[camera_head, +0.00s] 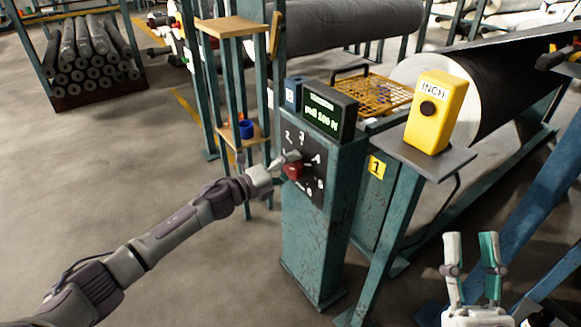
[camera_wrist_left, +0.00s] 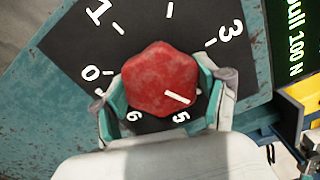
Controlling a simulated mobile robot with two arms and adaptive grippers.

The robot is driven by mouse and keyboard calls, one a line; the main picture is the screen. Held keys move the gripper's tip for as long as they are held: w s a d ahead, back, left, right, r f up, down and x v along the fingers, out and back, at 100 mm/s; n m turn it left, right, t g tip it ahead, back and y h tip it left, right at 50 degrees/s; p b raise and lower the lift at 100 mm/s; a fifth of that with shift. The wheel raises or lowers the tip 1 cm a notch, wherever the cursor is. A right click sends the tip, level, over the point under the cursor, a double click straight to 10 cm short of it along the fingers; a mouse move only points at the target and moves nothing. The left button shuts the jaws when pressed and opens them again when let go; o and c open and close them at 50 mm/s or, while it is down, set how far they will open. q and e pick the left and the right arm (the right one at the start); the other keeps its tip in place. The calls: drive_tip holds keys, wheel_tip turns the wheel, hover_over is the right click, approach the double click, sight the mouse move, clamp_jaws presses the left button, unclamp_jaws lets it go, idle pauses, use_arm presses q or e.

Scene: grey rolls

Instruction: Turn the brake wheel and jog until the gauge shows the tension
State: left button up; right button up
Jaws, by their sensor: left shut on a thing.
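The red brake wheel (camera_head: 293,171) sits on a black dial plate (camera_head: 315,189) with white numbers on the teal post. My left gripper (camera_head: 289,160) is shut on its rim; in the left wrist view its fingers grip the red wheel (camera_wrist_left: 158,72) from both sides. The wheel's white mark lies near the 5. The gauge (camera_head: 322,112) above the dial shows green text, read as "pull 100 N" in the wrist view. The yellow jog box (camera_head: 440,112), marked INCH with a black button, stands on a grey shelf to the right. My right gripper (camera_head: 471,243) is open and empty at lower right.
A large dark roll (camera_head: 512,85) lies behind the jog box. A wooden-shelved stand (camera_head: 232,27) with a blue cup (camera_head: 246,129) is left of the post. A rack of grey rolls (camera_head: 88,65) stands at the back left.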

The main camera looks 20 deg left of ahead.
use_arm(q)
drive_tip(key=shift+f, duration=0.1)
drive_tip(key=o, duration=1.2)
drive_tip(key=shift+c, duration=0.2)
drive_tip(key=v, duration=1.2)
